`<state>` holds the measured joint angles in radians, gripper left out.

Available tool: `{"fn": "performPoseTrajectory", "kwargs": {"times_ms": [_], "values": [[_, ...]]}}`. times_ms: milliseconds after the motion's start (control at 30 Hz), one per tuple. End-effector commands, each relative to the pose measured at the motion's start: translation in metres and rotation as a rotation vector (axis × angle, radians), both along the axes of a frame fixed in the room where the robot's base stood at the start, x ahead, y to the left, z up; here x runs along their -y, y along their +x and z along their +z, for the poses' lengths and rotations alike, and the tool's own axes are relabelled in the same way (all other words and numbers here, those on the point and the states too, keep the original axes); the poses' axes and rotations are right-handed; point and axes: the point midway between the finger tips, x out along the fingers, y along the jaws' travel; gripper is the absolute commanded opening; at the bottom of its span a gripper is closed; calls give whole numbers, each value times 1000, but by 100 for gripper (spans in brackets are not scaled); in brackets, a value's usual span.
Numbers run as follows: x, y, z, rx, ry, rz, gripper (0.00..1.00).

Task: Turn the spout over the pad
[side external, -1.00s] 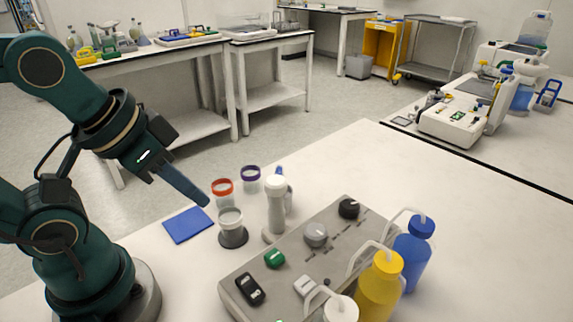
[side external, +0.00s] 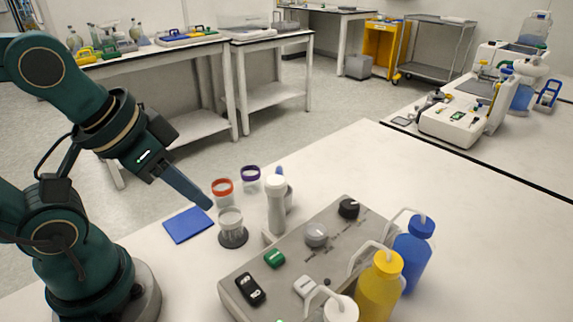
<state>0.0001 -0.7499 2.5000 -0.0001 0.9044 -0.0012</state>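The blue square pad (side external: 188,225) lies flat on the white bench, below and left of my gripper in the picture. A white upright column (side external: 276,205) stands at the left end of the grey control box; I cannot make out for certain which part is the spout. A clear cup (side external: 231,222) on a dark round base stands between the pad and the column. My gripper (side external: 207,203) points down and right, its tip near the pad's upper right corner and the cup. The fingers show edge-on as one blue-grey bar, so their opening is hidden. I see nothing held.
Red-rimmed (side external: 223,187) and purple-rimmed (side external: 250,174) cups stand behind the clear cup. The grey control box (side external: 326,258) carries knobs and switches. Yellow (side external: 380,290) and blue (side external: 412,255) wash bottles stand at its right. The bench beyond is clear.

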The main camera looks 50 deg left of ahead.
Motion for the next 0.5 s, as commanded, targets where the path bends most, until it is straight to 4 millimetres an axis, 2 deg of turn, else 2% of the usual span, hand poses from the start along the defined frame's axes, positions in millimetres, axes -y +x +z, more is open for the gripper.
{"fn": "performPoseTrajectory", "kwargs": {"times_ms": [33, 100, 133, 267, 500], "values": [[0, -2, -1, -13, -1, 2, 46], [0, -2, 7, -13, -3, 6, 73], [0, 0, 12, -14, -4, 7, 77], [1, 12, 34, -57, -7, 12, 77], [4, 53, 63, -201, -11, 14, 77]]}}
